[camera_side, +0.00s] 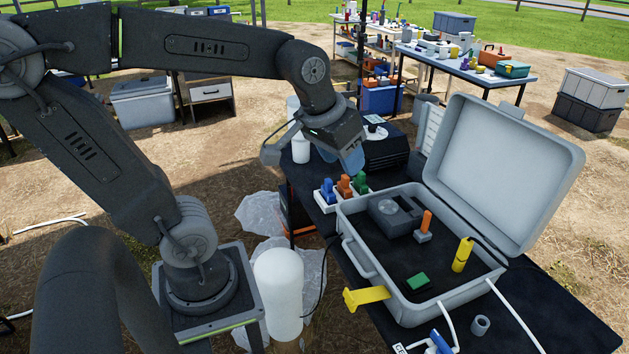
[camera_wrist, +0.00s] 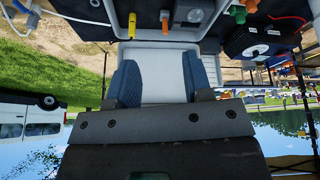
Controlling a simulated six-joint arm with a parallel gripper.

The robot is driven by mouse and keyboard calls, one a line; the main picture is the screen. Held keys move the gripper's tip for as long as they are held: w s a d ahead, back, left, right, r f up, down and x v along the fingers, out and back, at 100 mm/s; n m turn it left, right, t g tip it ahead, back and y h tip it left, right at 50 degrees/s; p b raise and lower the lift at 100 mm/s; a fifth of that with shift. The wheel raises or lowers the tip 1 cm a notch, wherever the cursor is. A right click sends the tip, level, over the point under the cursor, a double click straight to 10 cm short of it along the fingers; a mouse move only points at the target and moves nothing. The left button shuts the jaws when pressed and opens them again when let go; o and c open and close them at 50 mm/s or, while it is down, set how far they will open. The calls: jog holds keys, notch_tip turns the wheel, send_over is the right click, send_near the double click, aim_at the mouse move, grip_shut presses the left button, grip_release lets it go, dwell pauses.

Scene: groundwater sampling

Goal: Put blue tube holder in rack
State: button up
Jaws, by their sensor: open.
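A blue tube holder (camera_side: 327,189) stands upright at the left end of a small white rack (camera_side: 327,208), beside an orange holder (camera_side: 344,185) and a green holder (camera_side: 360,181). The rack is on the black table just left of the open case. My gripper (camera_side: 339,158) is open and empty, above and behind the rack, apart from the holders. In the wrist view my gripper (camera_wrist: 160,62) shows two blue pads spread apart with nothing between them. The green holder (camera_wrist: 237,14) shows at the top of that view; the blue tube holder is not identifiable there.
The open grey case (camera_side: 410,312) holds a dark device, an orange-topped piece, a yellow cylinder (camera_side: 462,254) and a green block (camera_side: 418,282). Its lid (camera_side: 500,165) stands raised at right. A blue item (camera_side: 438,342) lies at the table's front. A black box (camera_side: 387,150) stands behind the rack.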

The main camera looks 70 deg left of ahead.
jog(key=s+d+f+m, duration=0.1)
jog(key=s+d+m, duration=0.2)
jog(key=s, duration=0.3)
jog(key=shift+s+d+f+t+h, duration=0.2)
jog(key=shift+d+t+h, duration=0.2)
